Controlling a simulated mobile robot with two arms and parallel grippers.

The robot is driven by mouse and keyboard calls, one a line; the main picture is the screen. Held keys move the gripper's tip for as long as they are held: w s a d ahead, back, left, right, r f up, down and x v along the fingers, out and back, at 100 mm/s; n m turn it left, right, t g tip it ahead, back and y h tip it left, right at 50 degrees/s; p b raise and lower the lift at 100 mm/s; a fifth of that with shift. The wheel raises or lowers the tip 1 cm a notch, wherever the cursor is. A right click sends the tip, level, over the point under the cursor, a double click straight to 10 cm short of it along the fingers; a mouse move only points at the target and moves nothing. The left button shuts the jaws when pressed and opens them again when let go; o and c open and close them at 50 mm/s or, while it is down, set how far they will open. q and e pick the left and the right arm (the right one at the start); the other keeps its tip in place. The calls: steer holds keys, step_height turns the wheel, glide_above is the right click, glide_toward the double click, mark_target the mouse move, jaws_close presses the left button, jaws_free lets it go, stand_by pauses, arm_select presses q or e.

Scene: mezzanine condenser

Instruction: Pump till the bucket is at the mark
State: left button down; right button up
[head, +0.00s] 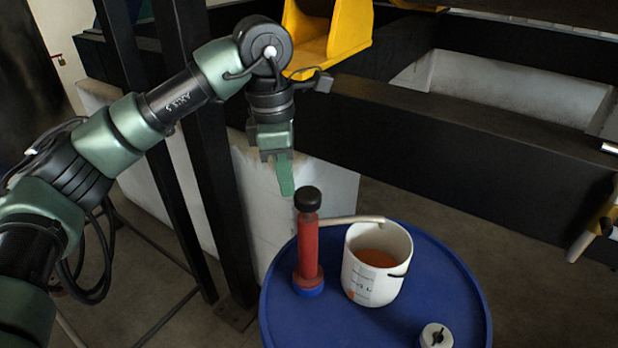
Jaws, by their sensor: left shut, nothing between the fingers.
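A red hand pump (308,245) with a black knob on top stands upright on a round blue surface, on its left part. A pale spout (345,218) runs from the pump to over the rim of the white bucket (372,286). The bucket holds orange-brown liquid (377,258) and has marks on its outer side; I cannot read the level against them. My left gripper (285,190) points down, shut and empty, with its green fingertips just above and left of the black knob (307,198). Contact cannot be told. My right gripper is not in view.
The blue drum top (335,330) has free room in front of the bucket. A small white, dark-topped fitting (436,336) sits at its front right. Black posts (205,150) stand behind my left arm. A black beam (470,155) and a yellow bin (335,38) are behind.

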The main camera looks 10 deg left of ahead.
arm_select(q)
steer(key=shift+a+f, duration=0.1)
steer(key=shift+a, duration=0.1)
step_height(320, 180, up, 8)
steer(key=b, duration=0.1)
steer(key=shift+s+a, duration=0.15)
steer(key=shift+a, duration=0.2)
stand_by(1.1)
step_height(320, 180, up, 2)
steer(key=t+h+p, duration=0.1)
steer(key=h+p, duration=0.2)
steer(key=p, duration=0.7)
steer(key=shift+a+h, duration=0.1)
steer(key=shift+h, duration=0.3)
